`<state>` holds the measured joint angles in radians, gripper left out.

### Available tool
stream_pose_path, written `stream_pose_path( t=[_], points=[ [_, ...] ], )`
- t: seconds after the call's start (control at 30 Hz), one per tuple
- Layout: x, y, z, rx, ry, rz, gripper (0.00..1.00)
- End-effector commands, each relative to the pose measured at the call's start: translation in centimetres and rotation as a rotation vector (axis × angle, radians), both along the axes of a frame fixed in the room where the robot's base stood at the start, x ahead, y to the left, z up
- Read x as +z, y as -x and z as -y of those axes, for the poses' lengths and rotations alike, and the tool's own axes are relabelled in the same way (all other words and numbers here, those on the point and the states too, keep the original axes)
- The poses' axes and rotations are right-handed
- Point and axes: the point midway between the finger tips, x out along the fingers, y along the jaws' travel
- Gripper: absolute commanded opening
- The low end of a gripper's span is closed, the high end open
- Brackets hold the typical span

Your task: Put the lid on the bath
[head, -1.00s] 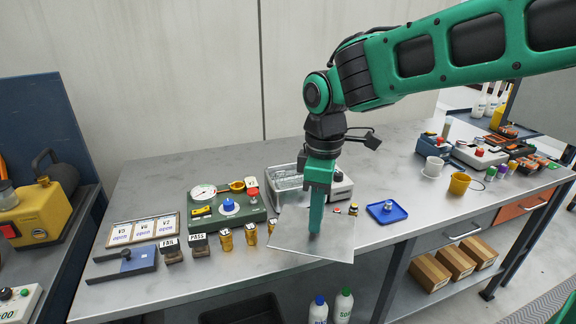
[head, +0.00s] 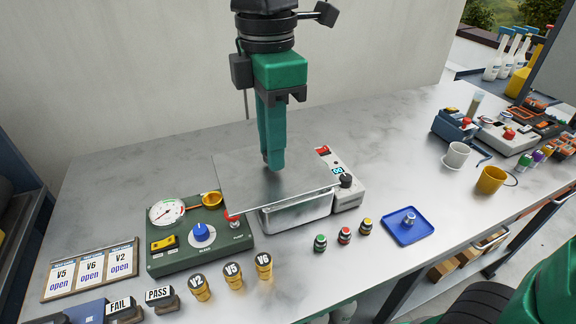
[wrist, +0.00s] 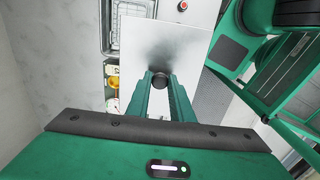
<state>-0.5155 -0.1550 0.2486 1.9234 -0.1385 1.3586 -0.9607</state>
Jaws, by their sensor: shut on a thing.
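The lid (head: 235,180) is a flat, shiny metal plate. My gripper (head: 272,163) points down and is shut on the lid's dark round knob (wrist: 160,80). The bath (head: 300,213) is a metal tub on the bench; in the head view its front wall shows below the lid, and the lid hides its opening. In the wrist view the bath's rim and inside (wrist: 110,28) show beside the lid (wrist: 185,45), so the lid appears held above and offset from it. I cannot tell how large the gap is.
A green gauge box (head: 185,262) stands left of the bath, and a white control unit (head: 347,190) adjoins its right side. Several small coloured-top pieces (head: 344,236) and a blue tray (head: 410,228) lie at front right. The bench behind is clear.

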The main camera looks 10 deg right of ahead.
Motion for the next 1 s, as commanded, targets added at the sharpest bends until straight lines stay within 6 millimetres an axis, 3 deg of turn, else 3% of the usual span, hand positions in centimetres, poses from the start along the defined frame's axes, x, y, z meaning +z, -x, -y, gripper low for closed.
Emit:
stream_pose_path(
  t=[0.17, 0.6, 0.87, 1.0],
  points=[
    [-1.4, -2.1, 0.8, -0.002, 0.002, -0.003, 0.00],
    [-6.2, -9.9, 3.9, -0.009, 0.001, -0.002, 0.00],
    [-7.3, -11.0, 4.3, -0.007, 0.001, 0.000, 0.00],
    [-8.9, -10.9, 4.4, -0.007, 0.002, -0.002, 0.00]
  ],
)
